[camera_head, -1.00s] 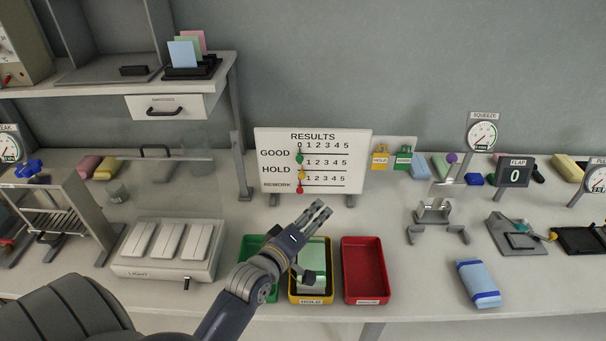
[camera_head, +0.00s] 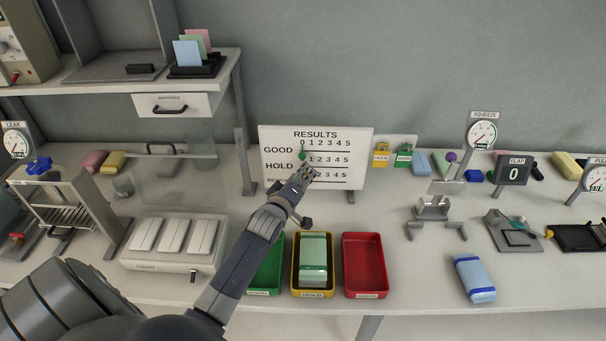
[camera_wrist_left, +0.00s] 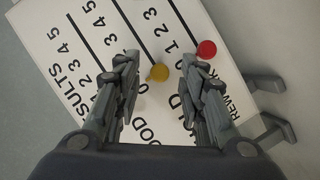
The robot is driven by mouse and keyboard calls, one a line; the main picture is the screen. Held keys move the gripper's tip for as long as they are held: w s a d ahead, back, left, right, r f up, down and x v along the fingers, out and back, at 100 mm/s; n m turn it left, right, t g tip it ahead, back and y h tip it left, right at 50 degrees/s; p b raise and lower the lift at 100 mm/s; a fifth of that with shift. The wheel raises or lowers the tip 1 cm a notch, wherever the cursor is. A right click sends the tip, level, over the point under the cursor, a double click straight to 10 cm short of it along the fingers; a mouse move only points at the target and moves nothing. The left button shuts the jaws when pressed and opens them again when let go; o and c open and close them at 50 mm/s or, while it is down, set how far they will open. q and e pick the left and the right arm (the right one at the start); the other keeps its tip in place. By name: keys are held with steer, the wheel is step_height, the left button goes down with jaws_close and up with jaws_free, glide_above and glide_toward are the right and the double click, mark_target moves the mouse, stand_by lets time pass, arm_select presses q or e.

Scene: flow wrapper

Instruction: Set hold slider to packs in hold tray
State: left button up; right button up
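The white RESULTS board (camera_head: 350,140) stands at the back of the table, with GOOD, HOLD and REWORK rows. Its green knob (camera_head: 302,155) is at the left, low-number end. My left gripper (camera_head: 305,174) is in front of the HOLD and REWORK rows and hides their knobs in the head view. In the left wrist view, its fingers are open, with the yellow knob (camera_wrist_left: 158,72) seen between them, not visibly gripped. The red knob (camera_wrist_left: 206,49) is just beyond the right finger. The yellow HOLD tray (camera_head: 296,270) holds a pale green pack (camera_head: 313,258); whether another lies beneath is unclear.
A green tray (camera_head: 266,285) and a red tray (camera_head: 364,265) flank the HOLD tray. A blue pack (camera_head: 474,278) lies on the table to the right. Yellow and green tags (camera_head: 381,155) hang beside the board. The table between red tray and blue pack is clear.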

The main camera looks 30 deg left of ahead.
arm_select(q)
steer(key=shift+w+a+f, duration=0.15)
steer(key=shift+w+f, duration=0.05)
steer(key=shift+w, duration=0.45)
jaws_close()
steer(key=shift+w+d, duration=0.4)
steer(key=shift+d, duration=0.25)
steer(key=shift+w+d, duration=0.35)
steer(key=shift+d, duration=0.3)
steer(key=shift+w+d, duration=0.4)
steer(key=shift+d, duration=0.25)
steer(key=shift+a, duration=0.1)
jaws_free()
